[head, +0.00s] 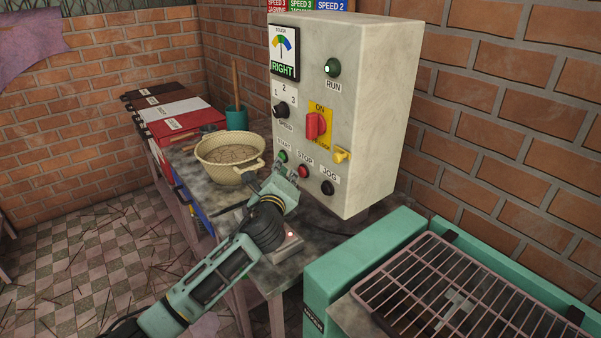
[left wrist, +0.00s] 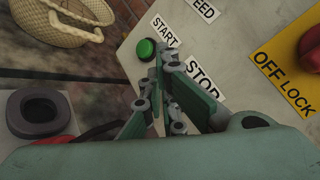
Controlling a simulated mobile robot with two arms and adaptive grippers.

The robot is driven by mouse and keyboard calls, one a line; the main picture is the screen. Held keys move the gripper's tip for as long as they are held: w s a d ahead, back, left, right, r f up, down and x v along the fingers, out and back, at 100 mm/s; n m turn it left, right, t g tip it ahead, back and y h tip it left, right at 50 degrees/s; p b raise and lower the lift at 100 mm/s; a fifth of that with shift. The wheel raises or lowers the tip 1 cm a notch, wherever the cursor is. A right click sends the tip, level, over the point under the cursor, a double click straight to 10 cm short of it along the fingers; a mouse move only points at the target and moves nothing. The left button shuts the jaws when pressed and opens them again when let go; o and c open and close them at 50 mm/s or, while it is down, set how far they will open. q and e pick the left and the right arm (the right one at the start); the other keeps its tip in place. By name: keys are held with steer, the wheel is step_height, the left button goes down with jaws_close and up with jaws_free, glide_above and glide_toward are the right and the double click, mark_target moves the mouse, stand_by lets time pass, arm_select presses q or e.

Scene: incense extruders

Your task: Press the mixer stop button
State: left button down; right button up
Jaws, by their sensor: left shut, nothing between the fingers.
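The control box (head: 345,110) is a pale panel standing on the bench. Its red stop button (head: 303,171) is low on the front, under the STOP label. The green start button (head: 283,156) is to its upper left; it also shows in the left wrist view (left wrist: 146,48). My left gripper (head: 290,173) is shut and empty, its tips just left of the stop button and below the start button. In the left wrist view the fingers (left wrist: 166,68) lie between the START and STOP labels. The stop button is hidden there; I cannot tell whether the tips touch the panel.
A black jog button (head: 327,187) is right of the stop button. A red switch (head: 315,125) with a yellow plate is above. A woven basket (head: 230,155) stands behind my gripper. A teal frame with a wire rack (head: 450,290) is at front right.

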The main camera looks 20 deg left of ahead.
arm_select(q)
steer(key=shift+w+d, duration=0.15)
steer(key=shift+w, duration=0.1)
steer(key=shift+w+d, duration=0.25)
steer(key=shift+w, duration=0.15)
stand_by(0.8)
steer(key=shift+s, duration=0.1)
steer(key=shift+s+a+p, duration=0.45)
steer(key=shift+s+p, duration=0.1)
steer(key=shift+s, duration=0.15)
steer(key=s+a, duration=0.1)
steer(key=s+p, duration=0.1)
steer(key=s, duration=0.1)
steer(key=s+a+p, duration=0.1)
steer(key=shift+s+a, duration=0.15)
steer(key=shift+a, duration=0.15)
stand_by(1.0)
